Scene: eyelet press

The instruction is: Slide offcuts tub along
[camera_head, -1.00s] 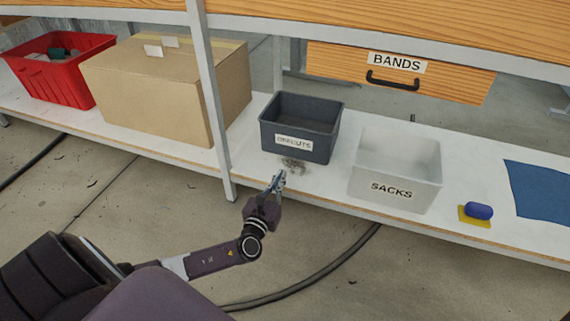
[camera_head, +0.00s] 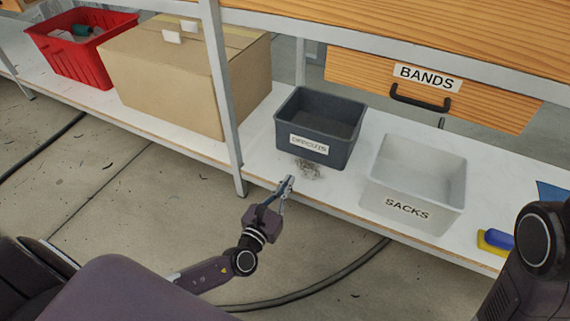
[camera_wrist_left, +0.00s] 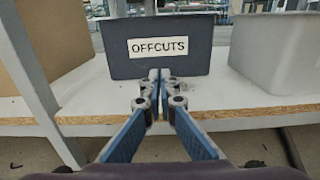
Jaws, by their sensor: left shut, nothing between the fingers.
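The offcuts tub (camera_head: 318,128) is a dark grey open box with a white OFFCUTS label, standing on the white lower shelf. It also shows in the left wrist view (camera_wrist_left: 122,63), straight ahead of the fingers. My left gripper (camera_head: 290,180) is shut and empty at the shelf's front edge, in front of the tub and a little to its left. In the left wrist view its fingertips (camera_wrist_left: 160,73) meet below the label; I cannot tell from that view alone whether they touch the tub. My right gripper is out of view; only a dark part of my right arm shows at the lower right.
A pale SACKS tub (camera_head: 414,185) stands to the right, with a gap between. A cardboard box (camera_head: 185,80) and a shelf post (camera_head: 222,90) are on the left, beyond them a red crate (camera_head: 75,50). A blue-yellow brush (camera_head: 497,241) lies far right.

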